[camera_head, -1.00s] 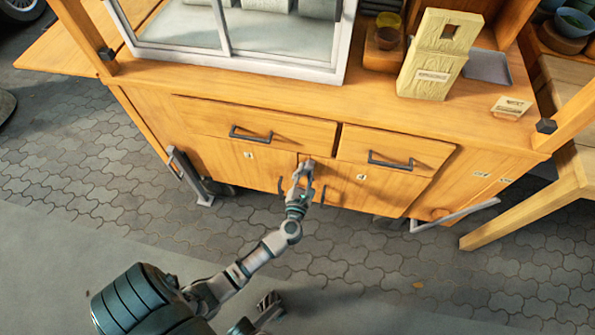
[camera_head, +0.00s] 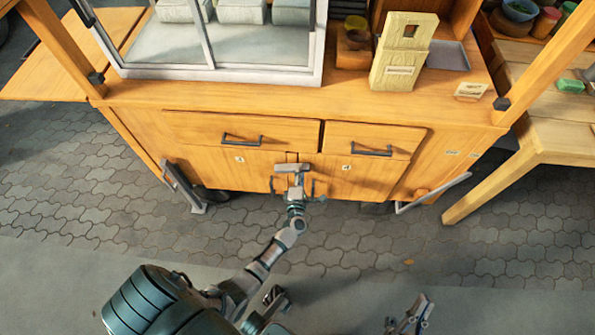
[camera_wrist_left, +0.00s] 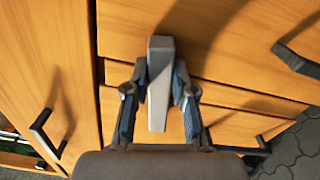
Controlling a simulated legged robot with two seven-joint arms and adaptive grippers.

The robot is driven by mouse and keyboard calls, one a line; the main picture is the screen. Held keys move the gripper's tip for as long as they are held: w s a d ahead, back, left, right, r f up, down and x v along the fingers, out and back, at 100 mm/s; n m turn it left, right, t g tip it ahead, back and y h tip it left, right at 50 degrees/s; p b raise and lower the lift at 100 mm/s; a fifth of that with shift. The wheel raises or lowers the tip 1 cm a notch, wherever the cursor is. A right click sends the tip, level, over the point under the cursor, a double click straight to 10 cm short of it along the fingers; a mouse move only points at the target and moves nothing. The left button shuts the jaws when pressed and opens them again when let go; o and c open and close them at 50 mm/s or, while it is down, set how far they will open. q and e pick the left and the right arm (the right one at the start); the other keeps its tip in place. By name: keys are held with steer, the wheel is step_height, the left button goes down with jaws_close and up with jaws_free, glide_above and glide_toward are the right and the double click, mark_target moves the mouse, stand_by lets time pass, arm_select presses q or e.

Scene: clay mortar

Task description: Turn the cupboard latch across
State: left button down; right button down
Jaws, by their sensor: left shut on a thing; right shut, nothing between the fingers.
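The cupboard latch (camera_head: 292,168) is a grey bar on the front of the wooden cupboard (camera_head: 225,167). It lies level across the seam between the two lower doors, just under the drawers. My left gripper (camera_head: 294,181) is shut on the latch. In the left wrist view, the latch (camera_wrist_left: 160,82) stands between the two fingers, and the seam runs behind it, crosswise to the bar. The fingers partly hide the seam. My right gripper (camera_head: 420,312) shows at the bottom edge of the head view, shut and empty, away from the cupboard.
Dark door handles flank the latch; one handle (camera_wrist_left: 298,56) is near in the left wrist view. Two drawers with dark handles (camera_head: 242,139) are above. A glass case (camera_head: 215,45) and a cream box (camera_head: 403,55) stand on top. Paved floor in front is clear.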

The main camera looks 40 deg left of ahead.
arm_select(q)
steer(key=shift+d+f+m, duration=0.2)
steer(key=shift+f+m, duration=0.4)
steer(key=shift+m, duration=0.7)
arm_select(e)
steer(key=shift+w+a+f+g, duration=0.1)
steer(key=shift+w+f+g, duration=0.45)
steer(key=shift+f+g, duration=0.05)
arm_select(q)
steer(key=c, duration=1)
jaws_free()
steer(key=shift+f, duration=0.1)
steer(key=shift+o, duration=0.2)
arm_select(e)
steer(key=shift+w+f, duration=0.1)
steer(key=shift+w, duration=0.1)
arm_select(q)
steer(key=shift+p, duration=0.3)
arm_select(e)
steer(key=shift+s, duration=0.15)
arm_select(q)
steer(key=v, duration=1.2)
steer(key=shift+a, duration=0.15)
